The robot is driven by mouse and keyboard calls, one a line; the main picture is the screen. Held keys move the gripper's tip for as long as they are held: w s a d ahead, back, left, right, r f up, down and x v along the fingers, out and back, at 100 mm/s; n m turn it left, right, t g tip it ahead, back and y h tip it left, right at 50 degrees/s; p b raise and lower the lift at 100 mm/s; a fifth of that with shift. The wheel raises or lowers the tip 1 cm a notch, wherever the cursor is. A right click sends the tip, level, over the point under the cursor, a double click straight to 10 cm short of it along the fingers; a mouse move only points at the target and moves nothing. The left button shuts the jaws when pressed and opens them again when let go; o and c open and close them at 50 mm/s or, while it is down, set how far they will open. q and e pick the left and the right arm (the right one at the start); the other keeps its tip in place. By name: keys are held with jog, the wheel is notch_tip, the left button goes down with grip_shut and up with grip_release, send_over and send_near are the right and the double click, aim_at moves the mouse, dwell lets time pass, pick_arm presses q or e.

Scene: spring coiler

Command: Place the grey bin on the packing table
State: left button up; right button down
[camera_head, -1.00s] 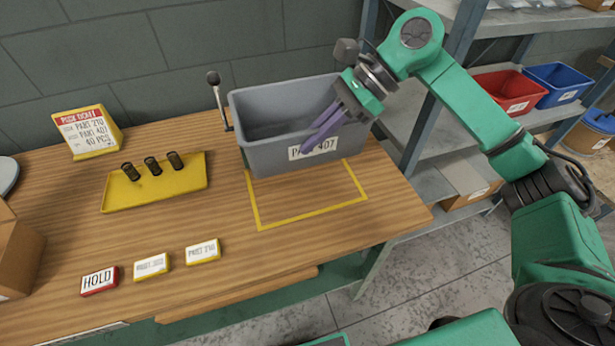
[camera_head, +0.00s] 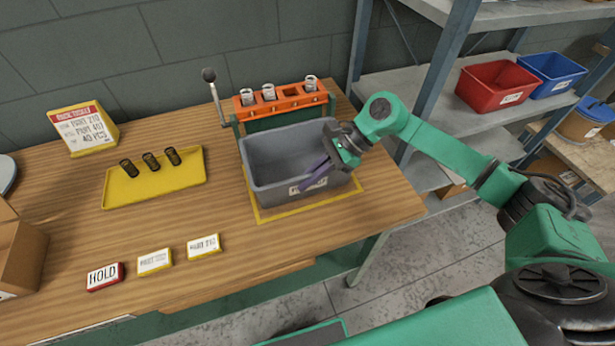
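The grey bin (camera_head: 272,168) is upright over the yellow outline (camera_head: 303,208) on the wooden packing table (camera_head: 230,285). The outline shows along its left, front and right sides. The bin looks level and at or very near the tabletop; I cannot tell for sure that it touches. Its inside looks empty, and its front label is partly covered. My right gripper (camera_head: 318,174) comes in from the right with its purple fingers at the bin's right front wall, and appears shut on that wall. My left gripper is not in view.
An orange rack (camera_head: 284,101) with several metal cylinders stands behind the bin, beside a black-knobbed lever (camera_head: 209,75). A yellow tray (camera_head: 155,184) with dark springs lies left. Small cards, including HOLD (camera_head: 104,276), lie in front. Shelving with red (camera_head: 497,85) and blue bins stands right.

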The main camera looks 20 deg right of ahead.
jog(key=c, duration=1)
grip_release()
jog(key=shift+c, duration=0.2)
jog(key=shift+r, duration=0.1)
jog(key=shift+d+r, duration=0.1)
jog(key=shift+d, duration=0.2)
jog(key=b+v, duration=0.3)
jog(key=v, duration=0.8)
jog(key=shift+r+b, duration=0.25)
jog(key=shift+b, duration=0.05)
jog(key=shift+f, duration=0.1)
